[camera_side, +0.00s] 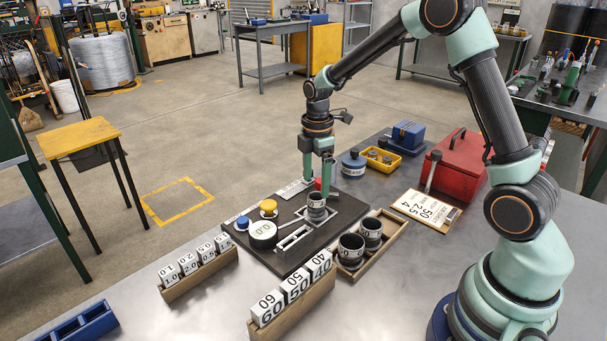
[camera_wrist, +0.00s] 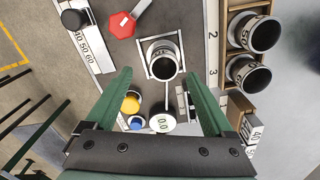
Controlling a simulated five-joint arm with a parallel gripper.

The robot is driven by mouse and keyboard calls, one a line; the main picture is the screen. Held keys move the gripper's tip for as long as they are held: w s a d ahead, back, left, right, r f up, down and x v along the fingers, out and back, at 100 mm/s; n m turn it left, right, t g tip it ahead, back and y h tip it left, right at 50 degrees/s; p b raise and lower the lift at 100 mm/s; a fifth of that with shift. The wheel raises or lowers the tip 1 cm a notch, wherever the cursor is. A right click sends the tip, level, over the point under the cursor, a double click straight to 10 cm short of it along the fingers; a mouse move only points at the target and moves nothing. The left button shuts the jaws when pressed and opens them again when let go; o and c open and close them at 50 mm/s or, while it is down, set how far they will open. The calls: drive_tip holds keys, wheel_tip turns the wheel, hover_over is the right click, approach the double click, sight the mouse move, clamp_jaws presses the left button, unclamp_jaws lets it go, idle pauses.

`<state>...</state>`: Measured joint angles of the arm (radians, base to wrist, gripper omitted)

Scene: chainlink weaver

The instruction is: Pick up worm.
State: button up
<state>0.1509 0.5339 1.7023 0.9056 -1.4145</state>
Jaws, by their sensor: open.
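No part is labelled as the worm. The likely one is a dark-rimmed, hollow grey cylinder (camera_side: 316,202) with a number band, upright in a white-outlined square on the dark control board (camera_side: 276,213). In the wrist view this cylinder (camera_wrist: 163,63) is just ahead of the fingertips, its open top facing the camera. My gripper (camera_side: 317,182) is open, pointing down above the cylinder. In the wrist view the green fingers of my gripper (camera_wrist: 157,74) are wide apart with nothing between them. I cannot tell whether they reach down beside the cylinder.
Two similar cylinders (camera_side: 351,247) sit in a wooden tray (camera_side: 387,248) to the right. The board has a red knob (camera_wrist: 122,25), a yellow knob (camera_side: 268,206) and a white dial (camera_side: 263,231). Racks of number blocks (camera_side: 295,282) stand in front. A red toolbox (camera_side: 465,160) is behind right.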

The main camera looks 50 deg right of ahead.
sight(316, 206)
drive_tip(key=shift+s+a+f, duration=0.1)
drive_tip(key=shift+s+f, duration=0.05)
drive_tip(key=shift+f, duration=1.4)
drive_tip(key=shift+s+a+f, duration=0.1)
drive_tip(key=shift+f, duration=1.4)
drive_tip(key=shift+c, duration=0.4)
drive_tip(key=shift+r, duration=0.1)
clamp_jaws()
